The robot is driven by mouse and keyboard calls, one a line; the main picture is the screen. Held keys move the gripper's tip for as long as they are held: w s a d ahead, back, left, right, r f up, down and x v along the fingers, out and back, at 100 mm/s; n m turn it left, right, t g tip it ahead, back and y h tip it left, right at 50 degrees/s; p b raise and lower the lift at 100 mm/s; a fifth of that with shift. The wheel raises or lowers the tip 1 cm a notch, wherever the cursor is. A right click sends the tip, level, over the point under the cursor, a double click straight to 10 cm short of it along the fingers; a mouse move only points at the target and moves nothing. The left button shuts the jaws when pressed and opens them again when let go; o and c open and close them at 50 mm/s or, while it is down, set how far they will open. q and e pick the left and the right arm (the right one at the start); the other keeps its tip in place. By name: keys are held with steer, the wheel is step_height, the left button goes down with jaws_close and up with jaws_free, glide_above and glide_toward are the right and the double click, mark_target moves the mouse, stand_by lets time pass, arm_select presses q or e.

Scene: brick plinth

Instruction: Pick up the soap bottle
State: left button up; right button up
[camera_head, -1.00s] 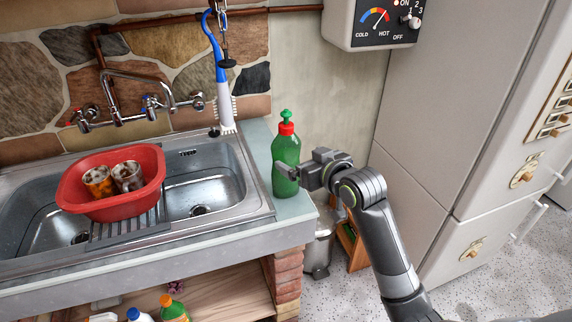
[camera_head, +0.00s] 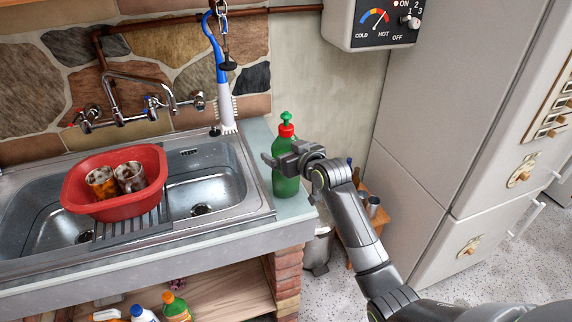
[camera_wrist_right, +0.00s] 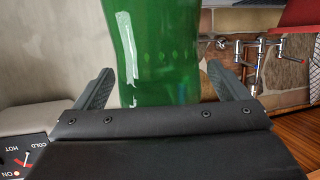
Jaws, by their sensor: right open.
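The green soap bottle (camera_head: 286,183) with a red collar and green pump top stands upright on the counter ledge right of the sink. My right gripper (camera_head: 272,160) is at the bottle's upper body and hides part of it. In the right wrist view the bottle (camera_wrist_right: 155,50) fills the space between the two dark fingers of the right gripper (camera_wrist_right: 160,90). The fingers are open, one on each side, with a visible gap on the right. My left gripper is not in view.
A red basin (camera_head: 112,205) with two glasses sits on the steel sink (camera_head: 238,203) to the left. A blue-handled brush (camera_head: 221,75) hangs behind the bottle. Several bottles stand on the shelf below. A tall cabinet (camera_head: 440,120) stands at right.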

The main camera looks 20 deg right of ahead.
steer(key=c, duration=1.8)
steer(key=shift+w+r, duration=0.1)
steer(key=shift+c, duration=0.3)
steer(key=shift+r, duration=0.1)
